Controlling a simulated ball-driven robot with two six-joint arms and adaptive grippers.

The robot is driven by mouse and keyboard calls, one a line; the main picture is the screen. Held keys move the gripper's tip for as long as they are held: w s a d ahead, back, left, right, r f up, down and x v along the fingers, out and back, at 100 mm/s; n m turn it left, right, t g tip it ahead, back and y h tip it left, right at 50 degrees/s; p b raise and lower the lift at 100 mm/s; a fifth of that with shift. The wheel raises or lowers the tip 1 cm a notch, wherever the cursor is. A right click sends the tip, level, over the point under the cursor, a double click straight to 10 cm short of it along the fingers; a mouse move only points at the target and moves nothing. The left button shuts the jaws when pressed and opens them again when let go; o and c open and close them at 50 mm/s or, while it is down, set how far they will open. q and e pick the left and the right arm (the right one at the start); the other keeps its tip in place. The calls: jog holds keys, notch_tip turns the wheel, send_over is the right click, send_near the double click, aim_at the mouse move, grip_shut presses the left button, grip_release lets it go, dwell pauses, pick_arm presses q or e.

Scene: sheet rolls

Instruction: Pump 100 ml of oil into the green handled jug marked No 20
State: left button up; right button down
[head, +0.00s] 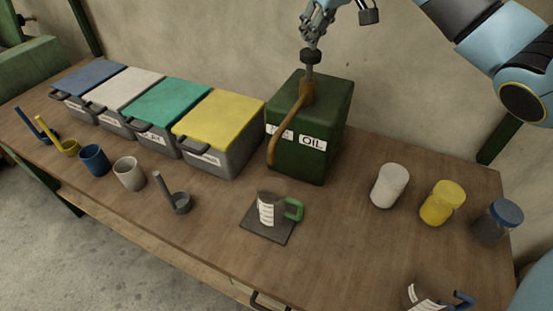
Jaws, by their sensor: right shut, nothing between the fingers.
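The dark green oil tank (330,116) marked OIL stands at the back middle of the bench. A brown pump body and curved spout (275,147) rise at its front left, with a dark pump knob (311,57) on a rod above. The green handled jug (271,208) stands upright on a dark square plate (260,233) in front of the tank, near the spout's end. White markings on it are too small to read. My right gripper (308,40) is shut and empty, just above the pump knob; I cannot tell whether they touch. My left gripper is out of view.
A blue handled jug (428,298) stands at the lower right edge. White (390,186), yellow (441,203) and blue-lidded (497,221) jars stand at right. Several lidded bins (222,118), cups (129,173) and scoops (179,201) fill the left. Bench around the jug is clear.

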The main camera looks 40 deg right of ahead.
aim_at(313, 53)
jog(key=shift+s+f+b, duration=0.1)
jog(key=shift+f+b, duration=0.3)
jog(key=shift+f, duration=2.1)
jog(key=shift+r, duration=0.2)
jog(key=shift+r+p, duration=0.85)
jog(key=shift+r, duration=1.55)
jog(key=shift+f, duration=0.2)
